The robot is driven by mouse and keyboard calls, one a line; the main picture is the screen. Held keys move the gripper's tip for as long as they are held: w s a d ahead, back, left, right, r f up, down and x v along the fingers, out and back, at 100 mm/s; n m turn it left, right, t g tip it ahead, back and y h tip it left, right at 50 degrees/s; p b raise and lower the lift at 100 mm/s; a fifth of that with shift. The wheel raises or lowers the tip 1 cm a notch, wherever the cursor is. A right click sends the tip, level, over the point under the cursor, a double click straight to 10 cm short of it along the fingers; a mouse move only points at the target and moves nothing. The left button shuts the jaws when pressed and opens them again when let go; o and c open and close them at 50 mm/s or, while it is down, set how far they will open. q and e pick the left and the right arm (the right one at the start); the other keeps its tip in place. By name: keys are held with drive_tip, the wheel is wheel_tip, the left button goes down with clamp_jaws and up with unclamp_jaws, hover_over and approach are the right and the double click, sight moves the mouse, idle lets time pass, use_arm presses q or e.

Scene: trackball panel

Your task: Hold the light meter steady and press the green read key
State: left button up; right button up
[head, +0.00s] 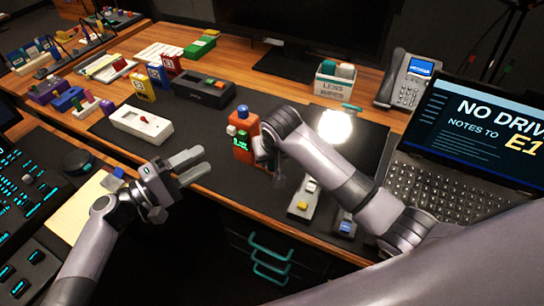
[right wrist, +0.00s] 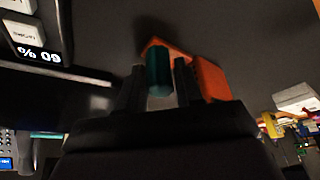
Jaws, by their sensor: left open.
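An orange device (head: 244,132) stands on the dark mat, with a blue top, a pale knob on its left and a green patch on its front; I take it for the light meter. My left gripper (head: 188,164) is open and empty, left of it and apart from it. My right gripper (head: 268,163) is close at the device's right side and partly hides it. In the right wrist view a teal cylinder (right wrist: 158,73) shows between the two dark fingers (right wrist: 158,88), with orange body (right wrist: 211,77) behind and to the right. Whether the fingers grip anything is unclear.
A white box with a red button (head: 141,123) and a dark box with coloured keys (head: 204,89) lie behind to the left. Grey key boxes (head: 303,198) lie to the right in front. A laptop (head: 455,150) and phone (head: 407,80) stand at right. Bare mat lies between the left gripper and device.

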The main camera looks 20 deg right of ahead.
clamp_jaws()
use_arm(q)
clamp_jaws()
idle(1.4)
